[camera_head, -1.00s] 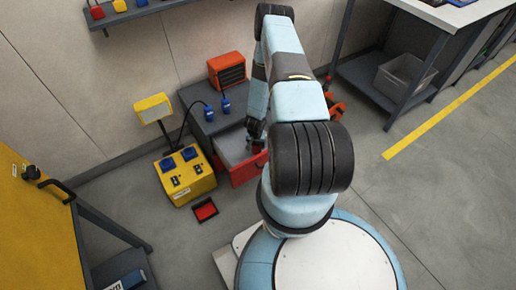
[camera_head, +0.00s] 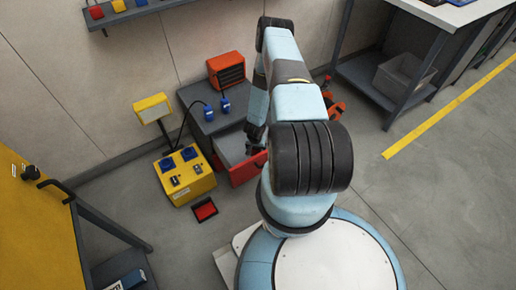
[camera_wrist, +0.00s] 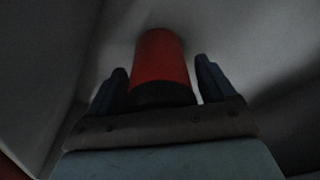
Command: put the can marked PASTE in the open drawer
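A red can with a dark end (camera_wrist: 161,62) is between the two fingers of my gripper in the wrist view. A narrow gap shows beside each finger, so the gripper is open around the can. No marking on the can is readable. Pale grey surfaces surround it, apparently the drawer's inside. In the head view my gripper (camera_head: 256,140) is down at the open drawer, partly hidden by my arm. The drawer (camera_head: 247,170) has a red front and a grey inside, and is pulled out of a grey cabinet. The can cannot be made out in the head view.
An orange heater (camera_head: 227,70) and blue plugs stand on the cabinet (camera_head: 195,95). A yellow power box (camera_head: 186,178) with a lamp stands left of the drawer. A red-topped pedal (camera_head: 205,210) lies on the floor. A grey bench with a bin (camera_head: 404,76) is at right.

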